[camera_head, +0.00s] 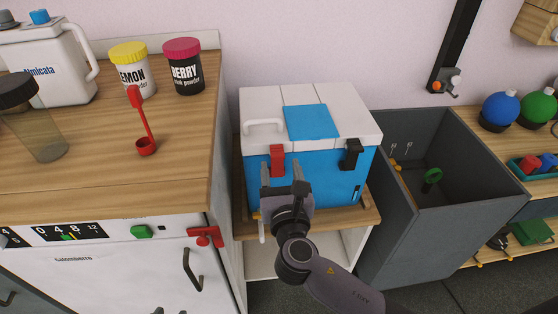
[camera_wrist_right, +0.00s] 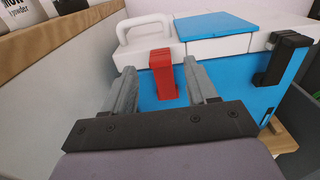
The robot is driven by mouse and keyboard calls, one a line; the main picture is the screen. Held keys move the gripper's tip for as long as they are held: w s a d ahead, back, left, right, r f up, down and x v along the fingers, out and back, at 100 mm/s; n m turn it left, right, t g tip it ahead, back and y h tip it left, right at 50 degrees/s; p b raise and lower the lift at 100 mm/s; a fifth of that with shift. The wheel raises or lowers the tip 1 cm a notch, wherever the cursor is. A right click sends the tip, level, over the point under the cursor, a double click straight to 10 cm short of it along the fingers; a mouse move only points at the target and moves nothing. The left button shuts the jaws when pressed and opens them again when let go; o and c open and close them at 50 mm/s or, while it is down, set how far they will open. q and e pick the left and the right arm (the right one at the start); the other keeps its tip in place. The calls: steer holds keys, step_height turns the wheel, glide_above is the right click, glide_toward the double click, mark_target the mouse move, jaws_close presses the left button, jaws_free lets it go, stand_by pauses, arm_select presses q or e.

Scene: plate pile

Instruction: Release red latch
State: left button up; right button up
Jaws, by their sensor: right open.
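The red latch (camera_head: 277,160) is on the front of a blue and white cool box (camera_head: 330,183), at its upper left, reaching up to the lid's edge. In the right wrist view the red latch (camera_wrist_right: 162,76) stands upright between my fingers. My right gripper (camera_head: 281,176) is open in front of the box, and in the wrist view its two fingers (camera_wrist_right: 160,84) lie on either side of the latch with gaps. Contact cannot be told. A black latch (camera_head: 351,154) sits at the front right of the box. The lid (camera_head: 360,120) is down. My left gripper is not in view.
The box stands on a low wooden shelf (camera_head: 365,216) between a wooden counter (camera_head: 190,130) and a deep grey bin (camera_head: 400,240). Another red latch (camera_head: 205,236) is on the white counter front. Jars and a red scoop (camera_head: 146,146) stand on the counter.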

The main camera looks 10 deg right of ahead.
mark_target(279, 159)
steer(key=shift+w, duration=1.75)
jaws_close()
steer(key=shift+f, duration=0.1)
